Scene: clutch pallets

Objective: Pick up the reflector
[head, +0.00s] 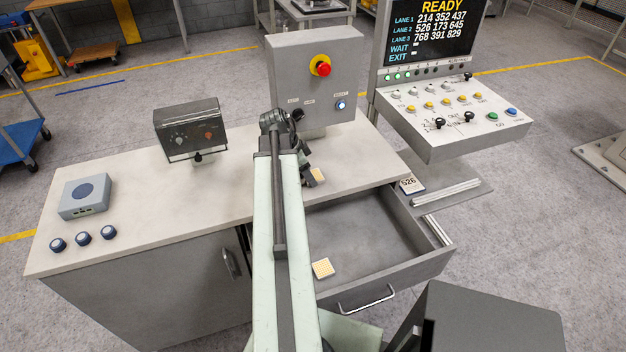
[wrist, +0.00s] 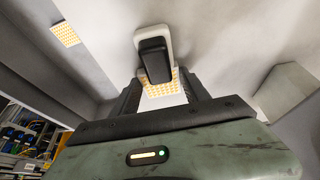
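A small square reflector (head: 317,175), cream with an orange dot pattern, lies on the bench top near the drawer side. My gripper (head: 306,172) is right beside it in the head view, with my arm hiding part of the area. In the wrist view the reflector (wrist: 160,90) shows between the two dark fingers of my gripper (wrist: 161,82). The fingers stand apart; contact with its sides cannot be made out. A second similar reflector (head: 322,268) lies in the open drawer; it also shows in the wrist view (wrist: 65,33).
A dark rounded block on a white base (wrist: 153,58) overlaps the reflector in the wrist view. The drawer (head: 375,292) is pulled out. A grey box with a red button (head: 315,85) stands behind my gripper. A control panel (head: 450,112) stands at right.

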